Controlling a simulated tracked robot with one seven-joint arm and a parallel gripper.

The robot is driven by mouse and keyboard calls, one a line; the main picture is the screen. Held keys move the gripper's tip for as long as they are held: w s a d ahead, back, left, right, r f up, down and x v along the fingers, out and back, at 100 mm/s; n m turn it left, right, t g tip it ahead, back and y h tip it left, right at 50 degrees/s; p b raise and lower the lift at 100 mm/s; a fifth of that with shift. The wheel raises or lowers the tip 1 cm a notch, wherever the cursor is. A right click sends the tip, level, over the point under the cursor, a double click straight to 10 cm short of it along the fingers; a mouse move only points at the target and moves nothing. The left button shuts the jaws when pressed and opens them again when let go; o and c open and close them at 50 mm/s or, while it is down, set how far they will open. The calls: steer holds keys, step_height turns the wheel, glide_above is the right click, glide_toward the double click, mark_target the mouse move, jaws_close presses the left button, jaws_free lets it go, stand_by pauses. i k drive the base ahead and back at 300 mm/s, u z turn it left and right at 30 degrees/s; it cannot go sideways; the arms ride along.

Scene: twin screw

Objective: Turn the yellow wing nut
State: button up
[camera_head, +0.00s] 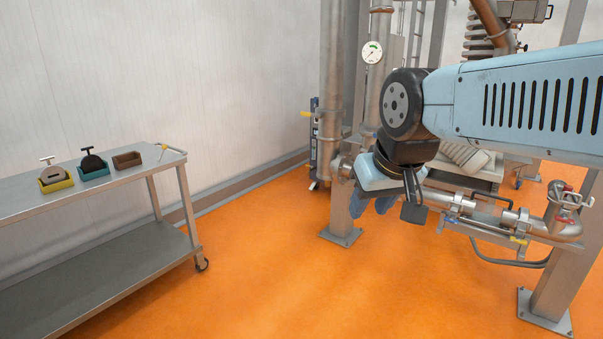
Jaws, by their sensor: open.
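A small yellow piece (518,240), which looks like the wing nut, hangs under the right clamp (516,219) on the steel pipe at the right. A paler piece (442,223) hangs under the left clamp (460,204); its colour is hard to tell at this size. My gripper (371,207) points downward in front of the steel post, left of both clamps. Its two blue fingers are apart, with nothing visible between them. It appears clear of the pipe, though the depth between them is hard to judge.
A metal cart (100,195) with small bins stands at the left. An upright steel post (342,215) is behind my gripper, and another post (553,285) stands at right. A pressure gauge (372,53) is above. The orange floor (290,270) between cart and pipework is clear.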

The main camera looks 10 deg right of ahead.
mark_target(518, 240)
steer(key=z, duration=0.4)
steer(key=i, duration=0.85)
steer(key=z, duration=0.9)
steer(key=i, duration=0.6)
steer(key=z, duration=0.35)
steer(key=k, duration=0.8)
steer(key=z, duration=0.2)
steer(key=i, duration=0.9)
steer(key=u, duration=0.05)
